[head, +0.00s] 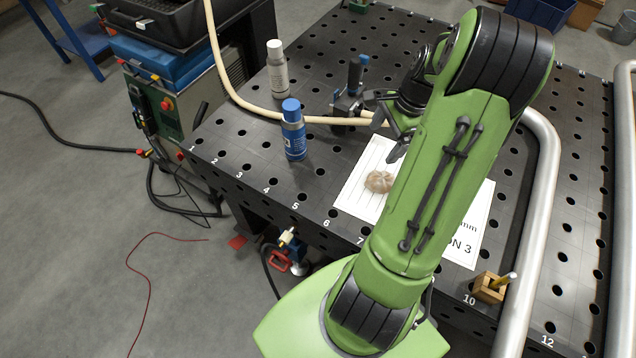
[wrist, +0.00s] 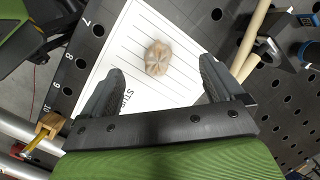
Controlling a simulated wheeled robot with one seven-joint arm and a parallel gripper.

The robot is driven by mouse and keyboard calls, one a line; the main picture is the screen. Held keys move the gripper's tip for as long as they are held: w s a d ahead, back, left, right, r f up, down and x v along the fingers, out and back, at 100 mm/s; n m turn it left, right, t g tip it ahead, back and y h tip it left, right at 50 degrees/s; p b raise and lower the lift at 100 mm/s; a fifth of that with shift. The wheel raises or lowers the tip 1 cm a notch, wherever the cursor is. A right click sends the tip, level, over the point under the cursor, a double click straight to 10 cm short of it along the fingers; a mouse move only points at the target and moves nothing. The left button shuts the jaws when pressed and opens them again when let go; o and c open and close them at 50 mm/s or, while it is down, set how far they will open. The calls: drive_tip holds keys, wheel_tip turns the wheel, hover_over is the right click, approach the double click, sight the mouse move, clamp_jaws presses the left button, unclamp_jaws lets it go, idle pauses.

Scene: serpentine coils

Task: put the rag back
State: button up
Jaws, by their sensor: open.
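The rag (head: 379,181) is a small crumpled beige-brown bundle lying on a white printed sheet (head: 350,193) on the black perforated table. In the wrist view the rag (wrist: 158,58) lies ahead of my fingertips, roughly between their lines and apart from both. My gripper (head: 392,133) is above the sheet, just beyond the rag in the head view, partly hidden by my green arm. In the wrist view my gripper (wrist: 160,82) is open, its two dark fingers spread wide with nothing between them.
A blue spray can (head: 293,130) and a grey-white can (head: 277,68) stand at the table's left. A beige hose (head: 262,113) crosses to a clamp (head: 349,101). A metal pipe (head: 541,215) runs on the right. A small wooden block (head: 488,288) stands near the front edge.

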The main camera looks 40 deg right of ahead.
drive_tip(key=w+a+r+n+h, duration=0.2)
drive_tip(key=a+r+n, duration=0.4)
drive_tip(key=a+r, duration=0.3)
drive_tip(key=s+a+r+n+t, duration=0.1)
drive_tip(key=s+a+r+n, duration=0.2)
drive_tip(key=s+a+n, duration=0.2)
drive_tip(key=s+a+r+n+t, duration=0.2)
drive_tip(key=s+a+n, duration=0.4)
drive_tip(key=a+n, duration=0.4)
drive_tip(key=a+r, duration=0.1)
drive_tip(key=a, duration=0.3)
drive_tip(key=shift+s+a+r+n+t, duration=0.15)
drive_tip(key=shift+s+a+n+t, duration=0.05)
drive_tip(key=shift+s+n+t, duration=0.1)
drive_tip(key=shift+w+a, duration=0.1)
